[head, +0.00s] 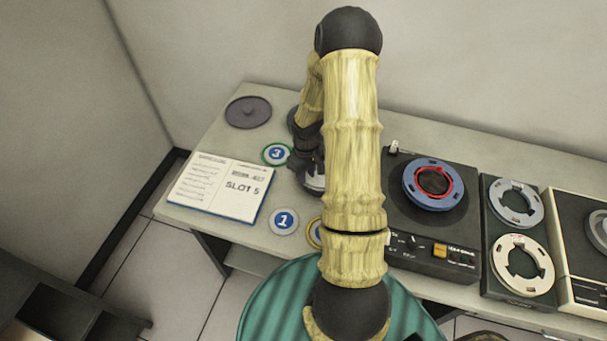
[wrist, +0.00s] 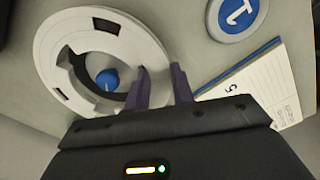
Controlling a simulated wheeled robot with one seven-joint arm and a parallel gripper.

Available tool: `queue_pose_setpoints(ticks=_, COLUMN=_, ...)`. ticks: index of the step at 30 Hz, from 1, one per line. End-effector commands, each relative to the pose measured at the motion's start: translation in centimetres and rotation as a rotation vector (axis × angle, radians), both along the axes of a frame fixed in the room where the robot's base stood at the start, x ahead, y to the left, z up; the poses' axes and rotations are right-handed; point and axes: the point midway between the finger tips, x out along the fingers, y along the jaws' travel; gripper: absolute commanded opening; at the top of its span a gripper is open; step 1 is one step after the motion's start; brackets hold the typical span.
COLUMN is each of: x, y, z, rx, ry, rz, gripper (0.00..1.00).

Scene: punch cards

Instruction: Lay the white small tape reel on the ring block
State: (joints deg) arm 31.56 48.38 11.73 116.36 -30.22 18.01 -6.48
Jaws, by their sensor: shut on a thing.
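My gripper (wrist: 160,70) is shut on the rim of the white small tape reel (wrist: 85,20), which fills the upper left of the wrist view. A small blue round thing (wrist: 107,79) shows through the reel's centre hole. In the head view my gripper (head: 311,172) is low over the left part of the desk, partly behind my arm. A pale edge (head: 314,183) there seems to be the reel, mostly hidden. I cannot tell whether the reel touches anything below. I cannot clearly make out the ring block.
An open notebook (head: 238,190) reading "SLOT 5" lies left of my gripper. Numbered discs 1 (head: 284,221) and 3 (head: 276,154) lie nearby. A dark disc (head: 248,112) is at the back. A tape deck (head: 432,222) and a box with two reels (head: 486,240) stand right.

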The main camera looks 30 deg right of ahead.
Motion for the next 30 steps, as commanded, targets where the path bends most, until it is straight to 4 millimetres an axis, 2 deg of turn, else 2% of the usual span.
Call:
queue_pose_setpoints(ticks=10, x=0.0, y=0.0, z=0.0, rx=-0.001, ry=-0.001, rz=0.000, gripper=0.00)
queue_pose_setpoints(ticks=30, x=0.0, y=0.0, z=-1.4, rx=0.000, ry=-0.001, rz=0.000, gripper=0.00)
